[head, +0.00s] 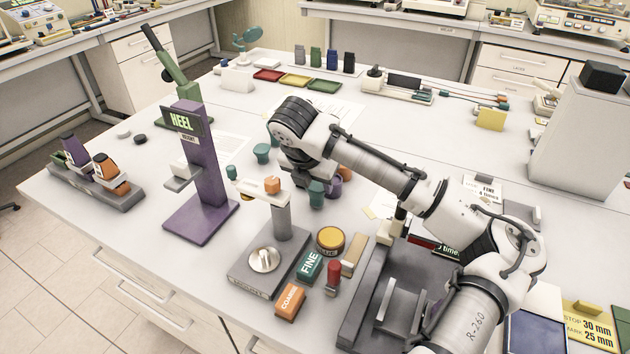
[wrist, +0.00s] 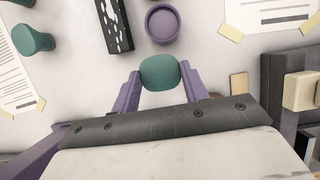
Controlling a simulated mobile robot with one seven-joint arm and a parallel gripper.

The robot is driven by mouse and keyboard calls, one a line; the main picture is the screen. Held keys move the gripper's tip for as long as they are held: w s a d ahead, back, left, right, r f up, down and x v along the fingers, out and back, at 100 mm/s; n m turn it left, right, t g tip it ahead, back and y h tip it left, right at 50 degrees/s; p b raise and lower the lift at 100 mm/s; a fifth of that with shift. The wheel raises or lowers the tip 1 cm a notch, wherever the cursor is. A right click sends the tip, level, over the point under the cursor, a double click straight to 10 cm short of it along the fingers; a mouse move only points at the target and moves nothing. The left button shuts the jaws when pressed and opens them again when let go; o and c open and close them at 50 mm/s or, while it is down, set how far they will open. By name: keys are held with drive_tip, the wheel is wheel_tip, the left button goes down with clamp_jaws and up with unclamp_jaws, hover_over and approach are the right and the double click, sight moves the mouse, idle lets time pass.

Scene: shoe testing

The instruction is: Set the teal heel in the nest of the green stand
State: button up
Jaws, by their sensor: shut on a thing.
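In the wrist view my gripper (wrist: 160,80), with purple fingers, is shut on a teal heel (wrist: 159,72), one finger on each side. In the head view a teal piece (head: 316,194) shows below my wrist, apparently this heel; my fingers are mostly hidden there. I cannot tell whether it touches the table. Another teal heel (wrist: 33,40) stands to the left in the wrist view; a teal piece also shows left of my wrist in the head view (head: 262,152). The green stand (head: 172,68) is at the back left, partly behind the purple stand. Its nest is not clear.
The purple HEEL stand (head: 207,165) rises between my wrist and the left shoe rack (head: 95,185). A purple heel (wrist: 162,24) is just beyond the held one. A grey device (head: 265,262) and the FINE block (head: 309,264) are in front. Coloured trays (head: 294,80) lie behind.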

drive_tip(key=shift+f, duration=0.4)
drive_tip(key=shift+f, duration=0.1)
drive_tip(key=o, duration=1)
